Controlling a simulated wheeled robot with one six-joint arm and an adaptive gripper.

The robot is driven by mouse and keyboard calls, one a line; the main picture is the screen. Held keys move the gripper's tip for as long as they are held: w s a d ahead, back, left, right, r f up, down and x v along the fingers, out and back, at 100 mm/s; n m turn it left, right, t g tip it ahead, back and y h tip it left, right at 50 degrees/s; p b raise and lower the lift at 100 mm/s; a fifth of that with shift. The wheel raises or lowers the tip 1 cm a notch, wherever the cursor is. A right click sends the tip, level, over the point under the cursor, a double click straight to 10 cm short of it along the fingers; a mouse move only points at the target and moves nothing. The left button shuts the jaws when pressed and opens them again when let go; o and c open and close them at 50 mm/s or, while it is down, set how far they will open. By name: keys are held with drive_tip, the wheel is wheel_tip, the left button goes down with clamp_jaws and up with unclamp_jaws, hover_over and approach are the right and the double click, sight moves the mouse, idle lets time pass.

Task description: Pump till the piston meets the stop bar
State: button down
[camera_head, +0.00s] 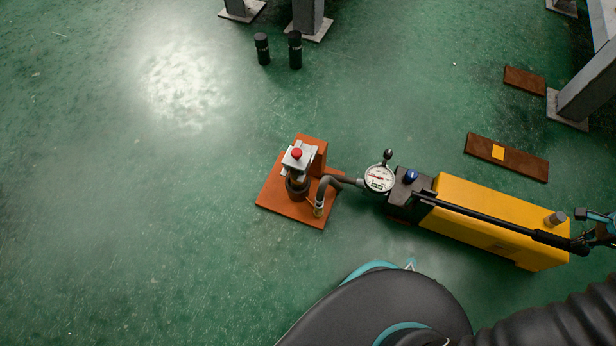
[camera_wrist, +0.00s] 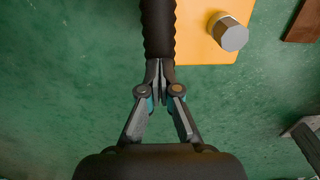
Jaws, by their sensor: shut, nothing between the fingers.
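The yellow hand pump (camera_head: 490,215) lies on the floor at right. Its long black lever (camera_head: 480,217) runs along the body to a ribbed grip, also in the wrist view (camera_wrist: 158,28). A hose links the pump to a dark cylinder (camera_head: 297,188) on an orange stand (camera_head: 283,209). A grey bar with a red knob (camera_head: 297,153) sits over the cylinder; any gap between piston and bar is too small to tell. My gripper (camera_wrist: 159,82) is shut and empty, its tips at the end of the grip; it also shows at the head view's right edge (camera_head: 598,231).
A round gauge (camera_head: 379,178) stands at the pump's front; its needle is too small to read. Two black cylinders (camera_head: 262,48) stand at the back. Rusty plates (camera_head: 507,157) and grey posts (camera_head: 587,90) are at right. Green floor at left is clear.

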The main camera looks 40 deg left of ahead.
drive_tip(key=shift+w+d+f+b, duration=0.1)
drive_tip(key=shift+f+b, duration=0.3)
drive_tip(key=shift+f, duration=1)
drive_tip(key=r+p, duration=0.1)
drive_tip(key=r, duration=0.1)
drive_tip(key=r+p, duration=0.2)
drive_tip(key=r, duration=0.1)
drive_tip(key=r+p, duration=0.1)
drive_tip(key=r, duration=0.1)
drive_tip(key=shift+s+a+r+p, duration=0.2)
drive_tip(key=shift+a+r+p, duration=0.1)
drive_tip(key=shift+a, duration=0.1)
wheel_tip(320, 180, up, 8)
drive_tip(key=a+p, duration=0.2)
drive_tip(key=p, duration=0.2)
drive_tip(key=shift+s+f, duration=0.25)
drive_tip(key=shift+s, duration=0.15)
drive_tip(key=shift+w+d+f+b, duration=0.1)
drive_tip(key=shift+d+f+b, duration=0.15)
drive_tip(key=shift+f+b, duration=0.55)
drive_tip(key=shift+w+d+f+b, duration=0.1)
drive_tip(key=shift+d+f+b, duration=0.2)
drive_tip(key=shift+f, duration=0.85)
drive_tip(key=shift+w+d+f+b, duration=0.1)
drive_tip(key=shift+d+f+b, duration=0.1)
drive_tip(key=shift+f+b, duration=0.6)
drive_tip(key=shift+f, duration=0.25)
